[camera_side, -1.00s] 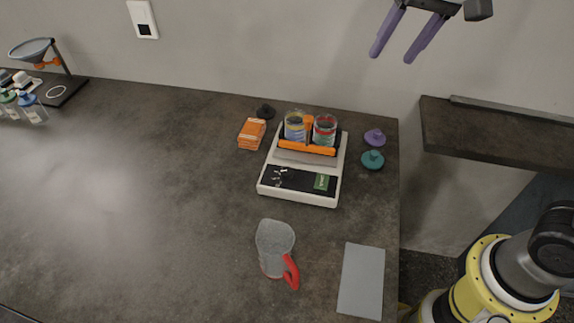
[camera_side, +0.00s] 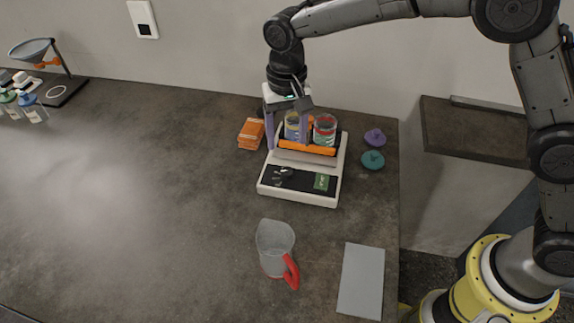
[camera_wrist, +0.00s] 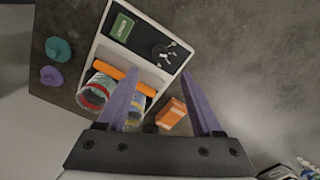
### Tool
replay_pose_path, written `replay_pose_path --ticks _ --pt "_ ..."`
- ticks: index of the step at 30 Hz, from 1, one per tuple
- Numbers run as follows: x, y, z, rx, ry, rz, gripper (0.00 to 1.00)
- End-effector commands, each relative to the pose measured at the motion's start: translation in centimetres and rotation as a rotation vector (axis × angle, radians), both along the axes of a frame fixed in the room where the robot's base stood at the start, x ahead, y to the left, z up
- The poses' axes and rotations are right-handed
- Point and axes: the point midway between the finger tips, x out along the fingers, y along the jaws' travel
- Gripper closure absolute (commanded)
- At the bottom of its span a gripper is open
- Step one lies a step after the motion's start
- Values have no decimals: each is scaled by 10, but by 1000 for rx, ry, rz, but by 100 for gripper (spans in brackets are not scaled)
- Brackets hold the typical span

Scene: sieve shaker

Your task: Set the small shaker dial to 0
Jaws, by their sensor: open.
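The small shaker (camera_side: 298,195) is a white box with a black front panel and an orange bar across its top. Its small dark dial (camera_side: 284,172) is at the panel's left, with white marks around it; the numbers are too small to read. In the wrist view the dial (camera_wrist: 160,51) shows beyond my fingertips, near the panel's corner. My gripper (camera_side: 287,146) is open and empty, pointing down over the left rear of the shaker. In the wrist view its purple fingers (camera_wrist: 160,73) are apart, with nothing between the tips.
Two clear jars (camera_side: 325,130) stand on the shaker behind the orange bar, close to my fingers. An orange stack (camera_side: 252,133) lies left of it; purple (camera_side: 375,137) and teal (camera_side: 373,160) lids lie right. A red-handled jug (camera_side: 275,245) and grey pad (camera_side: 361,282) are in front.

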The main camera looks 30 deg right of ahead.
Motion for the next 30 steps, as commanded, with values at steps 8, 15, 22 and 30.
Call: replay_pose_path --ticks 8,15,22,30 --pt "-1 -1 -56 -2 4 0 33" --pt "-1 -1 -89 -1 3 0 33" --pt "0 -1 -99 0 0 0 33" --pt "0 -1 -99 0 0 0 42"
